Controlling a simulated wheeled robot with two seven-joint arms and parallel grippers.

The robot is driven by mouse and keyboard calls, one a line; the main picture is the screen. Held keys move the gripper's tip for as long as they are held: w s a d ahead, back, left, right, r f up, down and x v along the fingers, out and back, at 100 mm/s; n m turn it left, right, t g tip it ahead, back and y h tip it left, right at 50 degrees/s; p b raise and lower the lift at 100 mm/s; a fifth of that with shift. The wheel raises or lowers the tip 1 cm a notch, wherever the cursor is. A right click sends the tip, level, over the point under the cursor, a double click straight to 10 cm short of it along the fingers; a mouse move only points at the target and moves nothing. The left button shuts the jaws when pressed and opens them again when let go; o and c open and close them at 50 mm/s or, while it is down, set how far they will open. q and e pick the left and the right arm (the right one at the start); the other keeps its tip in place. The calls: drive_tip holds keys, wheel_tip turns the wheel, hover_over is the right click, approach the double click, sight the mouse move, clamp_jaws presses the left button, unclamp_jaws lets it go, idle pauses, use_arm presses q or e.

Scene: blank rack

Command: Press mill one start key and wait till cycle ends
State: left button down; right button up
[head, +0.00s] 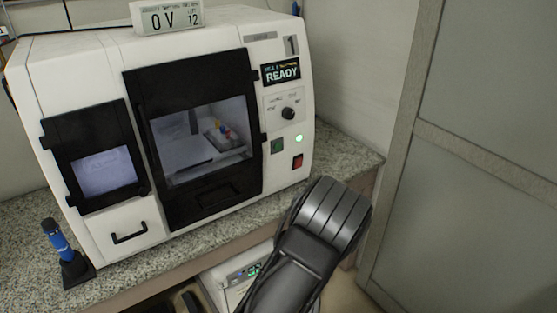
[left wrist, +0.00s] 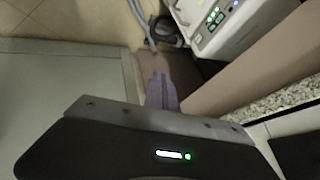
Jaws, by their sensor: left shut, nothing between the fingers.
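The white mill marked 1 (head: 100,236) stands on the speckled counter. Its display (head: 281,71) reads READY. A green key (head: 277,146), probably the start key, sits on its right-hand panel beside a lit green lamp (head: 299,138). Its black-framed door (head: 190,80) looks closed, with small coloured items behind the glass. My left gripper (left wrist: 162,95) shows in the left wrist view, shut and empty, apart from the key and near the counter's front edge. In the head view a dark arm link of mine covers part of the counter front; no fingertips show there. My right gripper is not seen.
A red switch (head: 298,161) sits below the lamp, and a knob (head: 288,114) above it. A blue-handled tool (head: 57,240) stands in a black holder at left. A white unit with green lights (left wrist: 205,32) is under the counter (head: 345,150). A grey partition (head: 490,200) bounds the right.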

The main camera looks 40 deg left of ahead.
sight(278, 147)
use_arm(q)
drive_tip(key=w+a+r+m+t+y+p, duration=0.1)
drive_tip(key=w+a+r+t, duration=0.1)
drive_tip(key=r, duration=0.8)
drive_tip(key=w+a+r+m+t+y+p, duration=0.1)
drive_tip(key=w+a+r, duration=0.3)
drive_tip(key=r, duration=0.6)
drive_tip(key=w+a+r+m+t+y, duration=0.1)
drive_tip(key=w+a+r+t, duration=0.2)
drive_tip(key=w+r, duration=0.3)
wheel_tip(278, 147, up, 4)
drive_tip(key=shift+w+a+r+y+p, duration=0.2)
drive_tip(key=shift+w+y+p, duration=0.1)
drive_tip(key=shift+w+p, duration=0.1)
drive_tip(key=shift+a, duration=0.15)
drive_tip(key=w+a+b, duration=0.1)
drive_tip(key=w+a, duration=0.1)
drive_tip(key=a, duration=0.6)
drive_tip(key=shift+w+f+b, duration=0.25)
drive_tip(key=shift+f+b, duration=0.05)
drive_tip(key=shift+a, duration=0.25)
drive_tip(key=shift+w+a, duration=0.1)
drive_tip(key=shift+a, duration=0.15)
